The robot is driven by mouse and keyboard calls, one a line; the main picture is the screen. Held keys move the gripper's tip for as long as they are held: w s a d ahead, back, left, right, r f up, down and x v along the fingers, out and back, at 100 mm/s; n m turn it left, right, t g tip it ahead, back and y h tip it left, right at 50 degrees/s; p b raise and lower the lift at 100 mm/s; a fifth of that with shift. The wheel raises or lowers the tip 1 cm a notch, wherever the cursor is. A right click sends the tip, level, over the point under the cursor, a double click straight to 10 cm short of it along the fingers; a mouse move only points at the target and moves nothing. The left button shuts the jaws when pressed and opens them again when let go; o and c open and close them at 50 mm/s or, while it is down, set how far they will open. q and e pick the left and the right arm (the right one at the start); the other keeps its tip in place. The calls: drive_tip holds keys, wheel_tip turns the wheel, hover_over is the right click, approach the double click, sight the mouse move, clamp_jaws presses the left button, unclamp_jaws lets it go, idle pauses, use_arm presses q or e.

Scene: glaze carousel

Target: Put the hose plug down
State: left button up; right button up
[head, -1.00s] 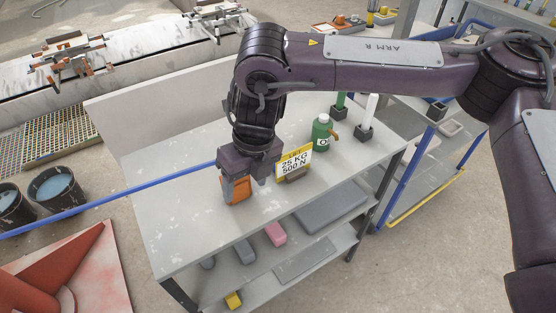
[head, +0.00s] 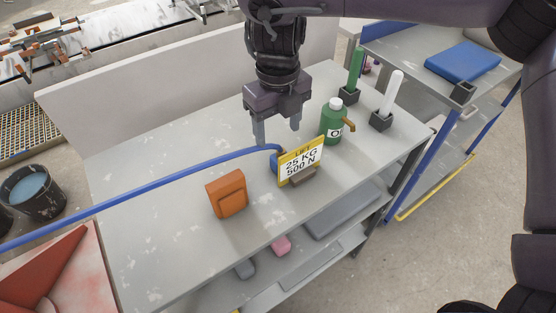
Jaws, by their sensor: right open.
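The blue hose (head: 150,186) comes in from the left and runs across the grey bench (head: 150,240). Its blue plug end (head: 274,162) bends down at the bench top, just left of and partly behind the yellow-edged sign. The sign hides part of it, so I cannot tell exactly how it rests. My right gripper (head: 277,130) is open and empty, fingers pointing down, above and behind the plug end. It appears clear of the hose. My left gripper is not in view.
An orange block (head: 227,193) stands in front of the hose. The 25 KG sign (head: 301,162), a green bottle (head: 332,122), and green (head: 356,70) and white (head: 391,95) posts in dark holders stand right of the gripper. The bench's left part is clear.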

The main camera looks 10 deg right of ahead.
sight(279, 148)
drive_tip(key=shift+w+f+b, duration=0.3)
drive_tip(key=shift+w+f, duration=0.35)
drive_tip(key=shift+f, duration=0.35)
drive_tip(key=shift+s+f, duration=0.2)
drive_tip(key=shift+f, duration=0.35)
drive_tip(key=shift+s+f, duration=0.2)
drive_tip(key=shift+f, duration=0.3)
wheel_tip(279, 148, down, 5)
drive_tip(key=shift+d+r+p, duration=0.1)
drive_tip(key=shift+d+p, duration=0.05)
drive_tip(key=shift+p, duration=0.5)
drive_tip(key=c, duration=1.1)
